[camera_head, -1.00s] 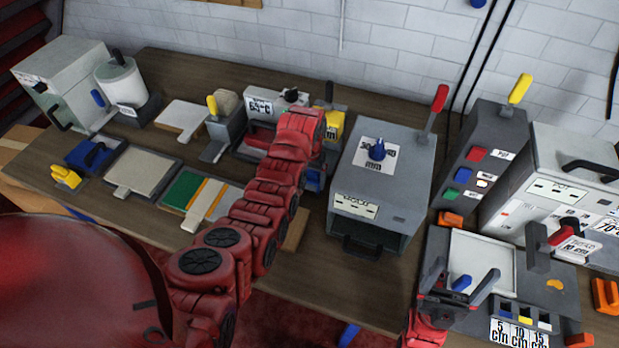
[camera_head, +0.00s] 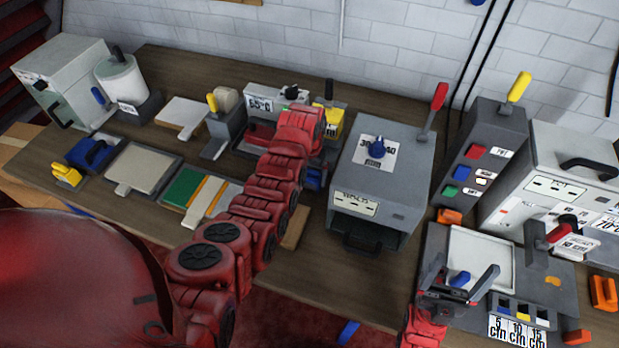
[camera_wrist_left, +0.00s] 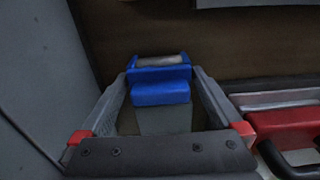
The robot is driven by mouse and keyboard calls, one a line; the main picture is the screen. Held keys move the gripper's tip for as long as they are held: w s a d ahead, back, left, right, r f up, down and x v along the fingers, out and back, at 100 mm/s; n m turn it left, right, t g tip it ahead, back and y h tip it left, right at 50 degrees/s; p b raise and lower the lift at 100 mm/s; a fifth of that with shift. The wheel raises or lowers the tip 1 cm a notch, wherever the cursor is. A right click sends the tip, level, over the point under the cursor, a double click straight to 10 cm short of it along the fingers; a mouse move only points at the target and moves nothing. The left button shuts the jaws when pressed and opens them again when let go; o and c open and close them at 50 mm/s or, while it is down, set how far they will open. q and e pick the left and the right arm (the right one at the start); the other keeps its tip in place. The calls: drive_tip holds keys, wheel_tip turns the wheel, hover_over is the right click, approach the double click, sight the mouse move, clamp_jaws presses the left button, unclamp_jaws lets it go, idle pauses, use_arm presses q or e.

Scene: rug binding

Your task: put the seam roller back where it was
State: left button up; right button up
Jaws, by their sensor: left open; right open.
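The seam roller (camera_wrist_left: 160,85) appears to be the blue piece with a pale metal roller at its far end, in the left wrist view. It lies between the spread fingers of my left gripper (camera_wrist_left: 163,74), with a visible gap on each side. In the head view the red left arm hides most of that gripper; a bit of blue (camera_head: 315,178) shows beside the arm's end. Whether the roller rests on the bench is hard to tell. My right gripper (camera_head: 460,282) is open at the lower right, over a grey fixture, with a small blue part between its fingers.
A grey press box (camera_head: 365,185) stands right of the left arm; a grey wall is close on the left in the wrist view. A red block with a dark handle (camera_wrist_left: 285,130) is close on the right. Sample boards (camera_head: 145,168) lie left of the arm. Bare bench shows at the front (camera_head: 300,285).

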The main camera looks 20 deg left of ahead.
use_arm(q)
wheel_tip(320, 180, up, 6)
drive_tip(key=shift+f+b, duration=0.2)
drive_tip(key=shift+b, duration=0.85)
wheel_tip(320, 180, up, 6)
drive_tip(key=p, duration=0.5)
drive_tip(key=shift+s+f, duration=0.1)
drive_tip(key=shift+f, duration=0.05)
drive_tip(key=shift+f, duration=0.1)
